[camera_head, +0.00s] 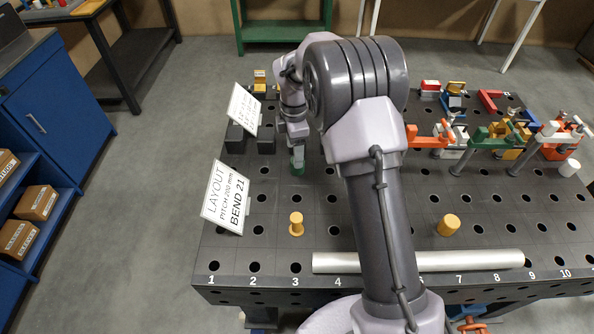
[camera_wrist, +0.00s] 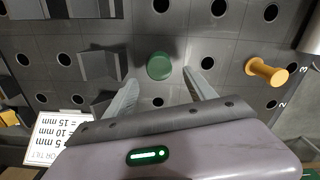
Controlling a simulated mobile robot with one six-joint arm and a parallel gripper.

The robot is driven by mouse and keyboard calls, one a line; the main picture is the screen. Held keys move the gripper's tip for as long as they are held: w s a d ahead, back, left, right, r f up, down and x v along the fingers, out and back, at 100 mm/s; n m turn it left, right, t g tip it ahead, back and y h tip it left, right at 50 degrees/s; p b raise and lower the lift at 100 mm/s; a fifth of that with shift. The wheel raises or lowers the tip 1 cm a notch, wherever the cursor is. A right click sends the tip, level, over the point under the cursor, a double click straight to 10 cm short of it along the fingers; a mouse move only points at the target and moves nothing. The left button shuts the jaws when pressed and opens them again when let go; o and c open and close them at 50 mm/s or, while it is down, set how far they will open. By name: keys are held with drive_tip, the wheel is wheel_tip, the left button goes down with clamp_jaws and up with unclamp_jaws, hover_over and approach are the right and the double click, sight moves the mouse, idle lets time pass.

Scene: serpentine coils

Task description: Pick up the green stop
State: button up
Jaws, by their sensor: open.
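The green stop (camera_wrist: 159,66) shows in the wrist view as a round green top on the dark perforated table. My gripper (camera_wrist: 160,90) is open, with one finger on either side just short of the stop in the picture. I cannot tell whether either finger touches it. In the head view the green stop (camera_head: 298,168) is a small green patch directly under my gripper (camera_head: 297,155), which points down and hides most of it.
Yellow stops (camera_head: 296,224) and (camera_head: 448,225) stand on the table (camera_head: 270,250). A silver tube (camera_head: 470,261) lies along the front. Dark blocks (camera_head: 236,139) and a layout sign (camera_head: 226,197) are at the left. Coloured clamps (camera_head: 492,137) crowd the right.

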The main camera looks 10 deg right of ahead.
sight(295, 171)
drive_tip(key=f+b, duration=0.1)
drive_tip(key=f, duration=0.1)
drive_tip(key=f+b, duration=0.1)
drive_tip(key=f, duration=0.2)
drive_tip(key=shift+d+f+b, duration=0.3)
drive_tip(key=shift+d+b, duration=0.05)
drive_tip(key=shift+b, duration=0.05)
drive_tip(key=shift+r, duration=0.15)
drive_tip(key=shift+c, duration=0.8)
clamp_jaws()
